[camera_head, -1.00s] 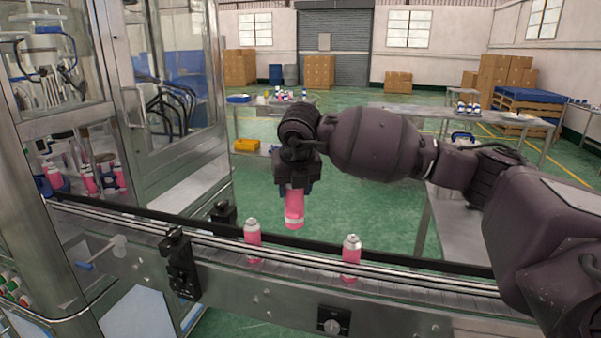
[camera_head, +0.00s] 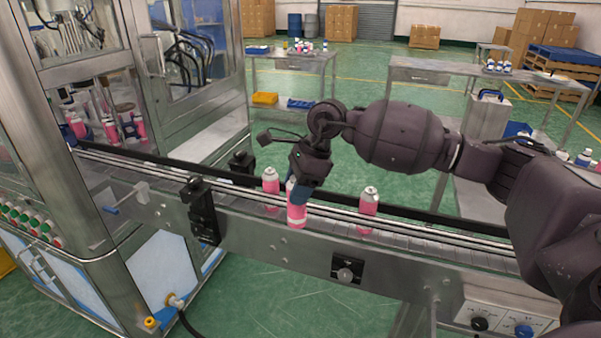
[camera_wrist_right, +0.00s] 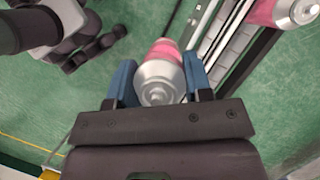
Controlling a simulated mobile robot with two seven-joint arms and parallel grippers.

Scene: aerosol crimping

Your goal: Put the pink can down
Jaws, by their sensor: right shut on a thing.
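My right gripper (camera_head: 297,190) is shut on a pink can (camera_head: 297,215) with a silver top. The can hangs upright or nearly so in front of the conveyor's near rail in the head view. In the right wrist view the blue fingers of the gripper (camera_wrist_right: 160,80) are on both sides of the held can (camera_wrist_right: 163,72), with green floor around it and the rail beside it. Its exact height is hard to tell. Two other pink cans, a left one (camera_head: 271,188) and a right one (camera_head: 368,211), stand on the conveyor.
The conveyor (camera_head: 440,236) runs from the glazed machine (camera_head: 120,75) at left toward the right, with rails on both sides. A black bracket (camera_head: 202,212) stands on its near side. A control knob (camera_head: 346,273) is on its front. Work tables (camera_head: 425,75) stand behind.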

